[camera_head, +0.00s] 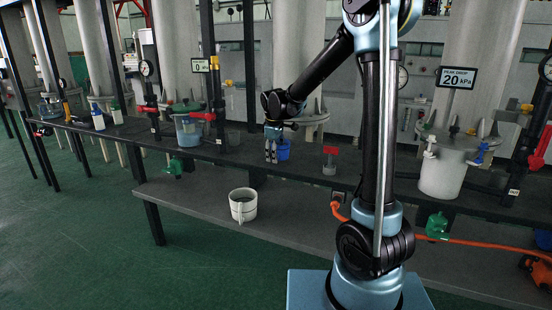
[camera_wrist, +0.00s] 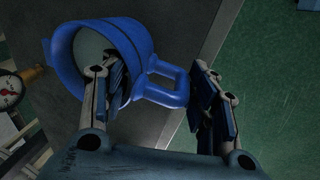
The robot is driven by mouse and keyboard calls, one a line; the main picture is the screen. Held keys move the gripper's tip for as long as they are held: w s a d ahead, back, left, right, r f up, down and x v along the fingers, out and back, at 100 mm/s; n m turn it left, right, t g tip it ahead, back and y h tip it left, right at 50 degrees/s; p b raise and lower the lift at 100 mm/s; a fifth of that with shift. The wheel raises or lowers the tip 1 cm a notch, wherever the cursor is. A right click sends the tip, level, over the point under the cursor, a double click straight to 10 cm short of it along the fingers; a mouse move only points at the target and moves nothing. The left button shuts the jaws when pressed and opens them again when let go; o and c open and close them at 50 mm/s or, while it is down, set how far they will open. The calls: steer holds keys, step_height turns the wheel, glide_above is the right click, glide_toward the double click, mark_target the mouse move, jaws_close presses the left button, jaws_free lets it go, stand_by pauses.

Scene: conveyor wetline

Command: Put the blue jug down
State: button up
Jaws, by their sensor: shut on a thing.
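The blue jug (camera_head: 284,150) is at the dark upper bench, just right of my gripper (camera_head: 271,152) in the head view. In the wrist view the blue jug (camera_wrist: 72,60) is tilted in the picture, with its open mouth and pale inside showing. One finger of my gripper (camera_wrist: 165,88) is at the jug's mouth. The other finger is on the far side of the handle, and the gripper is shut on the jug. I cannot tell whether the jug's base touches the bench.
The upper bench (camera_head: 108,133) holds a blue-grey pot (camera_head: 188,132) to the left and a red-topped fitting (camera_head: 330,160) to the right. A white mug (camera_head: 243,205) stands on the lower shelf (camera_head: 190,205). A large white vessel (camera_head: 440,175) stands farther right.

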steer(key=shift+f, duration=0.9)
steer(key=shift+f, duration=0.1)
steer(key=o, duration=1.5)
steer(key=shift+o, duration=0.2)
steer(key=v, duration=1.2)
